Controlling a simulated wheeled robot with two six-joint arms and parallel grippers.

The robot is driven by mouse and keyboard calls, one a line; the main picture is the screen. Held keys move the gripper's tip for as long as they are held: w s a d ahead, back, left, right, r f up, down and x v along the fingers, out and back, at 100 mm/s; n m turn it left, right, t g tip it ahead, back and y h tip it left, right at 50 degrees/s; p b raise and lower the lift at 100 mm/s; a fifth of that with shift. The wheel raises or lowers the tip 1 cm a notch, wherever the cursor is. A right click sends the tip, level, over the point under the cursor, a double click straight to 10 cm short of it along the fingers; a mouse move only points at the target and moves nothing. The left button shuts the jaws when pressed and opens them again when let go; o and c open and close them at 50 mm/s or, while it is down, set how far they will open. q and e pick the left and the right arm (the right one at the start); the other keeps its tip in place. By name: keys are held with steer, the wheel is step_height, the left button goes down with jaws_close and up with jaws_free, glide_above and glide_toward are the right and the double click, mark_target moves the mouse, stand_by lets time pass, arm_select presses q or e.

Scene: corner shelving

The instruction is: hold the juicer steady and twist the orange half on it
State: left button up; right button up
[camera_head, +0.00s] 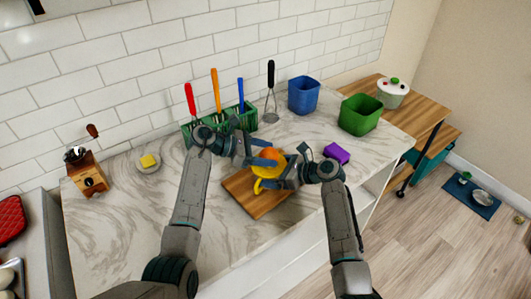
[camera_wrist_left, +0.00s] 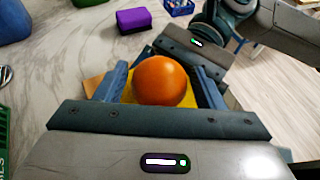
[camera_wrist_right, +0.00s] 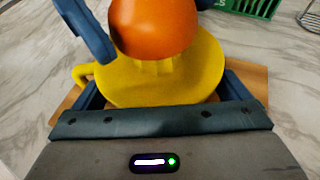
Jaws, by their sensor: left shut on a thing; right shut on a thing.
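The yellow juicer (camera_head: 270,172) stands on a wooden board (camera_head: 257,204) on the marble counter. The orange half (camera_head: 270,156) sits dome up on the juicer, and my left gripper (camera_head: 264,154) is shut on it from above. In the left wrist view the orange half (camera_wrist_left: 160,80) lies between the blue fingers. My right gripper (camera_head: 274,180) is shut on the juicer from the right. In the right wrist view the yellow juicer (camera_wrist_right: 160,80) fills the space between the fingers, with its handle at the left. The ribbed cone is mostly hidden under the orange half.
A green utensil rack (camera_head: 240,123) stands behind my left arm. A purple block (camera_head: 337,153) lies right of my right gripper. Blue (camera_head: 303,95) and green (camera_head: 360,115) bins stand at the back right.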

arm_select(q)
steer(key=shift+f, duration=0.55)
steer(key=n+t, duration=0.1)
steer(key=n+t+y, duration=0.1)
steer(key=n+t, duration=0.1)
steer(key=t, duration=0.1)
steer(key=shift+s+d+n, duration=0.15)
steer(key=shift+s+n, duration=0.15)
steer(key=shift+n, duration=0.1)
steer(key=shift+n+t+y, duration=0.9)
steer(key=shift+n+t, duration=0.1)
arm_select(e)
steer(key=shift+r, duration=0.1)
arm_select(q)
steer(key=shift+w+m+g+h, duration=0.2)
steer(key=shift+m+g+h, duration=0.4)
steer(key=shift+m+g, duration=0.4)
steer(key=m+g, duration=0.2)
steer(key=m+g+h, duration=0.1)
steer(key=g, duration=0.1)
steer(key=shift+w+m, duration=0.2)
steer(key=shift+m, duration=0.2)
steer(key=m+g, duration=0.4)
steer(key=g, duration=0.1)
steer(key=shift+w+a, duration=0.1)
steer(key=shift+a, duration=0.1)
steer(key=shift+f+m+g, duration=0.1)
steer(key=shift+m+g, duration=0.7)
arm_select(e)
steer(key=shift+r, duration=0.1)
